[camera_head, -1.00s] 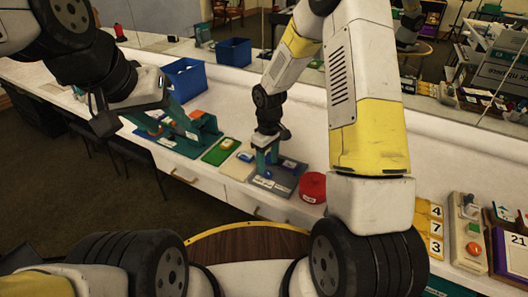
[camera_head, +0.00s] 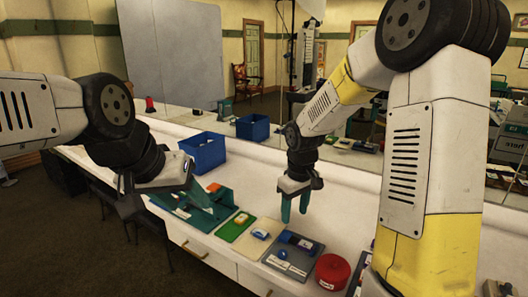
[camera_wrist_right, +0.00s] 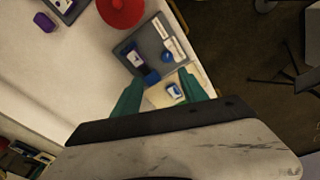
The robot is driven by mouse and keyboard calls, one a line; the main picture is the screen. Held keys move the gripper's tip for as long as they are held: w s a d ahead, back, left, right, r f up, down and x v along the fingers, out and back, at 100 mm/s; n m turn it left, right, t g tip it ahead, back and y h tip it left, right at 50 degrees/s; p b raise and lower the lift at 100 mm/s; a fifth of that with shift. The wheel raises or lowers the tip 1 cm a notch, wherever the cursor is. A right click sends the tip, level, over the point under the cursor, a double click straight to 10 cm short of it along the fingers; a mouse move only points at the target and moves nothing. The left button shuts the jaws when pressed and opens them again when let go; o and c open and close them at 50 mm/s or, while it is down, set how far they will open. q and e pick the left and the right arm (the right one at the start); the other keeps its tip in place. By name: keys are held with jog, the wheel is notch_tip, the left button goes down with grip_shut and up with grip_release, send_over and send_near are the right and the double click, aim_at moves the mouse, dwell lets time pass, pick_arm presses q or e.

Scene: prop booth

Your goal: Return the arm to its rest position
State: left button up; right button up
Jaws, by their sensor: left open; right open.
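My right gripper (camera_head: 295,212) has two teal fingers pointing down, spread apart with nothing between them. It is raised above the counter, over the grey tray (camera_head: 303,272) and cream tray. In the right wrist view, its fingers (camera_wrist_right: 158,90) are parted, with the trays some way below. My left gripper (camera_head: 199,195) hangs at the left over the teal tray (camera_head: 172,205). Its teal fingers blend with that tray, so their gap is hard to see.
A blue bin (camera_head: 205,152) stands behind the trays. A green tray (camera_head: 235,227) and a cream tray (camera_head: 257,242) lie beside the grey one. A red round tin (camera_head: 332,272) is at its right. A mirror (camera_head: 330,150) runs along the counter's back.

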jog(key=s+d+r+m+t+y, duration=0.1)
jog(key=s+d+r+m+t, duration=0.1)
jog(key=s+r, duration=0.6)
jog(key=s+d+r+m+t, duration=0.2)
jog(key=s+r+m, duration=0.2)
jog(key=s+r, duration=0.5)
jog(key=shift+s+t+y, duration=0.4)
jog(key=shift+s, duration=0.5)
jog(key=shift+d, duration=0.1)
